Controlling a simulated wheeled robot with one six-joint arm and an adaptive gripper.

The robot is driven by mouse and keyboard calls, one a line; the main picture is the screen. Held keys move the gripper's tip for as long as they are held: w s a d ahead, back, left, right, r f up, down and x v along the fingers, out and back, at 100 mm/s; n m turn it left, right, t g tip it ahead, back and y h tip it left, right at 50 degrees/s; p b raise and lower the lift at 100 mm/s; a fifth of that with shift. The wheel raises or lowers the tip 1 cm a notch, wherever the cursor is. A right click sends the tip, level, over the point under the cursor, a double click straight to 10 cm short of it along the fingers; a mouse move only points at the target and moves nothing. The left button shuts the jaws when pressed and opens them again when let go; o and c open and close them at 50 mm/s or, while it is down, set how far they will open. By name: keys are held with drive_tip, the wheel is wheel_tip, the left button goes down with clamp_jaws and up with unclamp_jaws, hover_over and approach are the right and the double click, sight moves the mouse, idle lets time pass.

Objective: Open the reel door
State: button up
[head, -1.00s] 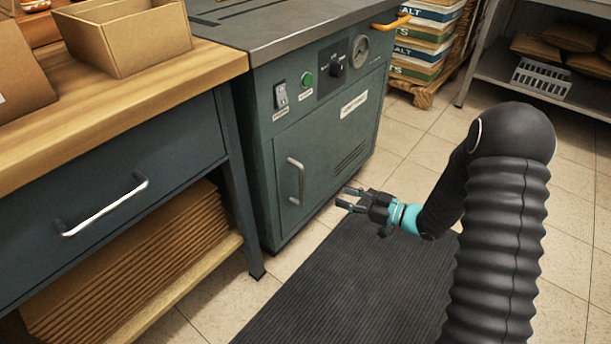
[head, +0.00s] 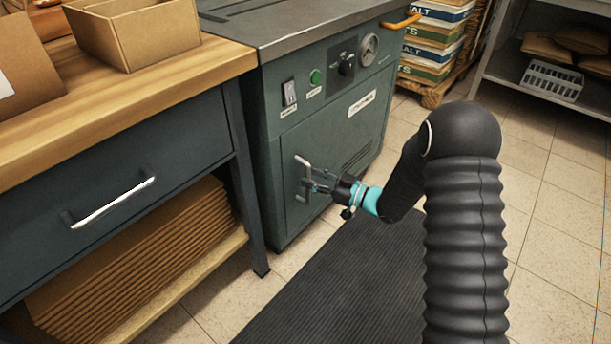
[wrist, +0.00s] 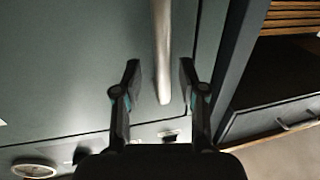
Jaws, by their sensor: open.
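The reel door (head: 338,145) is the green front panel of the machine, and it looks closed. Its vertical metal handle (head: 303,172) is near the door's left edge. My gripper (head: 317,182) is at the handle, partly covering it in the head view. In the wrist view the handle (wrist: 162,50) runs between the two open fingers of my gripper (wrist: 160,80), with a gap on each side. The door panel (wrist: 75,70) fills the left of that view.
A workbench with a drawer handle (head: 113,203) stands left of the machine, with flat cardboard (head: 130,260) on its lower shelf. A dark ribbed mat (head: 335,285) lies on the floor. Stacked sacks (head: 432,45) stand behind at the right.

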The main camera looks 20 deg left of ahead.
drive_tip(key=shift+w+a, duration=0.2)
drive_tip(key=shift+a, duration=0.6)
clamp_jaws()
